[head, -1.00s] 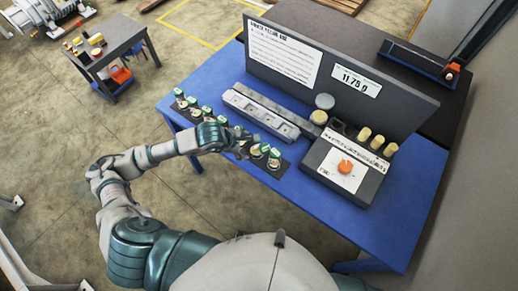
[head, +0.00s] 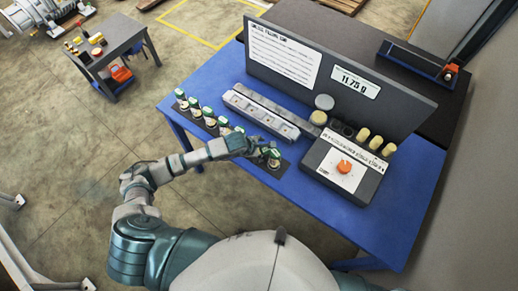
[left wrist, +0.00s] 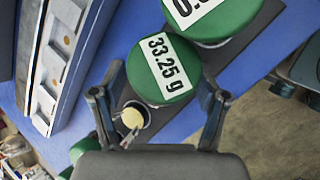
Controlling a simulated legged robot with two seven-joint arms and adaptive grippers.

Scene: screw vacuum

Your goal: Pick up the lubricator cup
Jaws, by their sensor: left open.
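Several lubricator cups with green lids stand in a row on a dark strip along the near left edge of the blue table; one at the far end (head: 180,94) and one at the near end (head: 274,159) show clearly. My left gripper (head: 266,147) is low over the near end of the row, partly hiding the cups there. In the left wrist view, my left gripper (left wrist: 160,98) is open, with a finger on each side of a green lid (left wrist: 160,68) labelled 33.25 g. Contact cannot be told. Another green lid (left wrist: 225,20) is beyond it. My right gripper is out of view.
A grey rail block (head: 260,112) lies behind the row on the blue table (head: 300,195). To its right stands a box with an orange knob (head: 344,166), with several yellow-topped cylinders behind it. A dark panel with white signs (head: 285,60) closes off the back.

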